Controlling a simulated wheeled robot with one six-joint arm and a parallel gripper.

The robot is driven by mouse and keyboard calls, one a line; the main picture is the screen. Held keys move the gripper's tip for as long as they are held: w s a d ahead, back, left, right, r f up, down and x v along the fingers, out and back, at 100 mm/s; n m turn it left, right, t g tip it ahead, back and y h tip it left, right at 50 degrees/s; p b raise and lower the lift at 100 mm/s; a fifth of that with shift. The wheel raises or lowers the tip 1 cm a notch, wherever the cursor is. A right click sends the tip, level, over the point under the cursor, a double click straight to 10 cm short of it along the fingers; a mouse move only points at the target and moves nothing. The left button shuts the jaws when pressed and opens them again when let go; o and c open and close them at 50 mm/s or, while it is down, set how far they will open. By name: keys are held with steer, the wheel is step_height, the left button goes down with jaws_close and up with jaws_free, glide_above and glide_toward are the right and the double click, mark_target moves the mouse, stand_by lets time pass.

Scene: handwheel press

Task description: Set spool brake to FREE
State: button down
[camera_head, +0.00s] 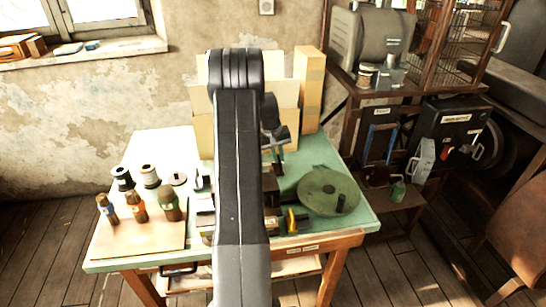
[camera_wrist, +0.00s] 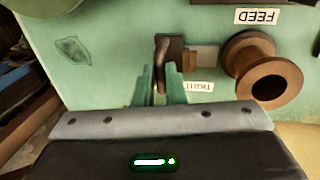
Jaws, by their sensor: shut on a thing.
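In the wrist view, a small brown lever (camera_wrist: 161,54) stands out from a dark slotted block on a pale green machine face (camera_wrist: 110,25). It appears to be the spool brake lever. My gripper (camera_wrist: 161,78) has its two green fingers shut on this lever, one on each side. A small white label (camera_wrist: 199,87) beside the lever is upside down and seems to read TIGHT. No FREE label shows. In the head view, my arm covers the middle of the table, and my gripper (camera_head: 278,150) shows only partly beside it; the lever is hidden there.
A brown flanged spool or knob (camera_wrist: 252,68) sits right of the lever, below an upside-down FEED label (camera_wrist: 259,16). Cardboard boxes (camera_head: 310,75) stand behind.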

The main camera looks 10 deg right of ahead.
steer(key=c, duration=1.5)
jaws_free()
steer(key=shift+d, duration=0.35)
steer(key=shift+a, duration=0.1)
steer(key=shift+r, duration=0.1)
steer(key=a+r, duration=0.1)
steer(key=r, duration=0.3)
steer(key=r+b, duration=0.1)
steer(key=r, duration=0.4)
steer(key=a+r+b, duration=0.1)
steer(key=r, duration=0.3)
steer(key=shift+a+r, duration=0.25)
steer(key=shift+a, duration=0.1)
steer(key=shift+f, duration=0.1)
steer(key=p, duration=0.2)
glide_above(272, 169)
steer(key=d, duration=0.3)
steer(key=f, duration=1.3)
steer(key=shift+a+f, duration=0.2)
steer(key=shift+a, duration=0.3)
